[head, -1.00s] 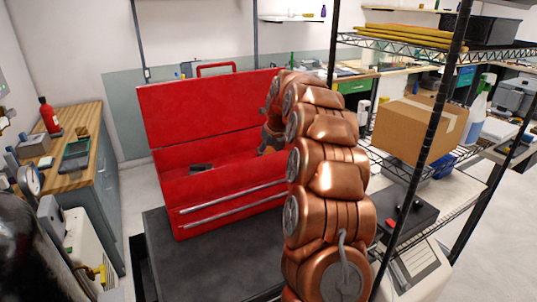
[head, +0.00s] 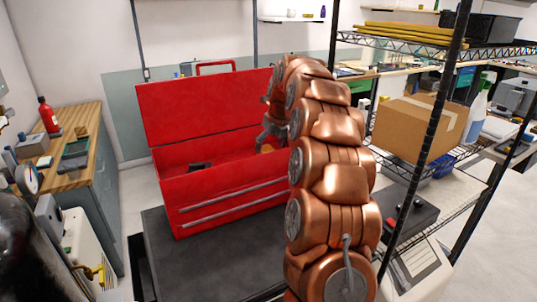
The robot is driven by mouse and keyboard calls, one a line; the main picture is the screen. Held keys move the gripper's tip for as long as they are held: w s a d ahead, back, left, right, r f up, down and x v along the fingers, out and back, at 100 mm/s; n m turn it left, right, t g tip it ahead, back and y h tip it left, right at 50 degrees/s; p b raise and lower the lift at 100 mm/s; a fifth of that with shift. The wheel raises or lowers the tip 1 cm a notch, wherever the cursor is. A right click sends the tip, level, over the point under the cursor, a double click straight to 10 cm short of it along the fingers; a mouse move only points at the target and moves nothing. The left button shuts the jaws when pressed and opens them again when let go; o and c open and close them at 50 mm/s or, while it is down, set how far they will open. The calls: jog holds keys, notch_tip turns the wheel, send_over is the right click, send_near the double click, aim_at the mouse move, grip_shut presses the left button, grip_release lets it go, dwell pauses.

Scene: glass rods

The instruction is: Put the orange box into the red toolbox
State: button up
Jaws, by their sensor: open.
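The red toolbox (head: 232,192) stands open on a dark surface, its lid (head: 205,108) raised at the back. My gripper (head: 268,142) is open at the right end of the toolbox, over its inside. A small orange-tan patch (head: 266,149) shows right below the fingers, inside the toolbox; it may be the orange box, mostly hidden by the gripper and the front wall. I cannot tell if the fingers touch it. My copper arm hides the toolbox's right end.
A dark object (head: 200,166) lies in the toolbox's left part. A wire shelf on the right holds a cardboard box (head: 415,127). A wooden-topped bench (head: 75,135) stands at the left. The dark surface (head: 190,262) before the toolbox is clear.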

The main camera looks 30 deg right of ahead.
jog(key=b+v, duration=0.1)
jog(key=v, duration=0.7)
jog(key=s+a+f+n+g+y, duration=0.1)
jog(key=s+a+f+n+g, duration=0.15)
jog(key=s+a+n, duration=0.7)
jog(key=s+a+f+n+g, duration=0.1)
jog(key=s+a+f+n, duration=0.2)
jog(key=s+a+n, duration=0.6)
jog(key=s+a+f+n+g, duration=0.1)
jog(key=s+a+f+n, duration=0.2)
jog(key=s+n, duration=0.3)
jog(key=s+a+f+n+g, duration=0.1)
jog(key=s+a+f+n, duration=0.2)
jog(key=s, duration=0.7)
jog(key=s+a+f+n+g, duration=0.1)
jog(key=s+a+f+n, duration=0.2)
jog(key=s+f+n, duration=0.3)
jog(key=s+n, duration=0.2)
jog(key=n, duration=0.1)
jog(key=shift+a+f+h, duration=0.15)
jog(key=shift+f+h, duration=0.1)
jog(key=shift+h, duration=0.05)
jog(key=shift+n, duration=0.25)
